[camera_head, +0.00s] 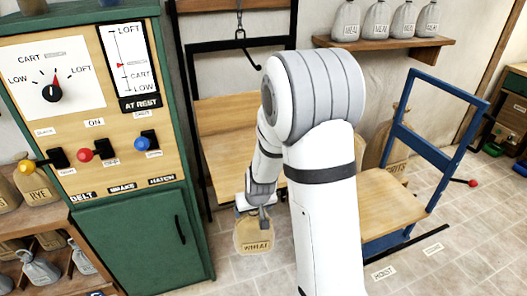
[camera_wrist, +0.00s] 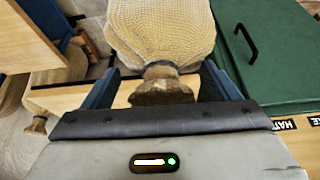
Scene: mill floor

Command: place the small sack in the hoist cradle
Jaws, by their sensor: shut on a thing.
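The small sack (camera_head: 253,235) is tan cloth and labelled WHEAT. My gripper (camera_head: 263,207) is shut on its tied neck, and the sack hangs upright below it. In the wrist view the sack (camera_wrist: 162,28) fills the top middle, its neck between the fingers of my gripper (camera_wrist: 158,88). The hoist cradle (camera_head: 222,160) has a wooden floor and back in a black frame, under a hook (camera_head: 240,36). The sack shows at the cradle's near side; I cannot tell whether it is over the floor. My arm hides the cradle's right part.
A green control cabinet (camera_head: 140,245) with levers stands left of the sack. A blue cart (camera_head: 385,205) with a wooden bed is to the right. A larger sack (camera_head: 390,150) stands behind it. A wall shelf (camera_head: 395,46) holds several sacks.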

